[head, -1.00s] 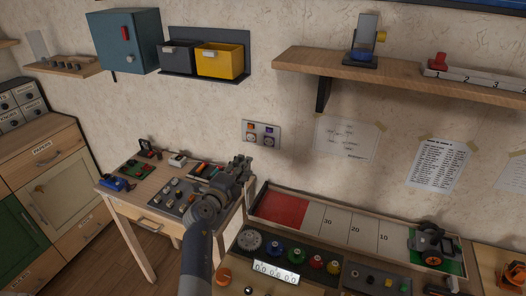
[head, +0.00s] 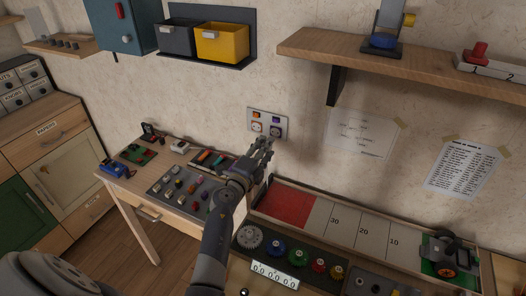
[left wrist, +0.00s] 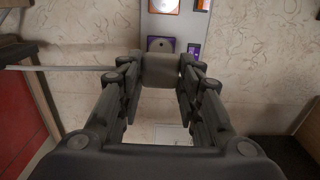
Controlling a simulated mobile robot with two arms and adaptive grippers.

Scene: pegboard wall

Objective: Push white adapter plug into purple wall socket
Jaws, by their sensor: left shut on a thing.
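The socket plate (head: 251,122) is on the wall, with an orange square and a purple square above two round sockets. My left gripper (head: 262,146) reaches up to just below the plate in the head view. In the left wrist view the left gripper (left wrist: 160,82) is shut on the adapter plug (left wrist: 160,71), which looks grey in shadow. The purple-edged wall socket (left wrist: 160,43) shows just beyond the plug, which overlaps its lower edge in the picture. I cannot tell whether they touch. In the head view the plug is hidden or too small to make out. My right gripper is not in view.
A small table (head: 146,192) with plugs and switches stands left of the arm. A shelf (head: 385,68) juts from the wall at upper right.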

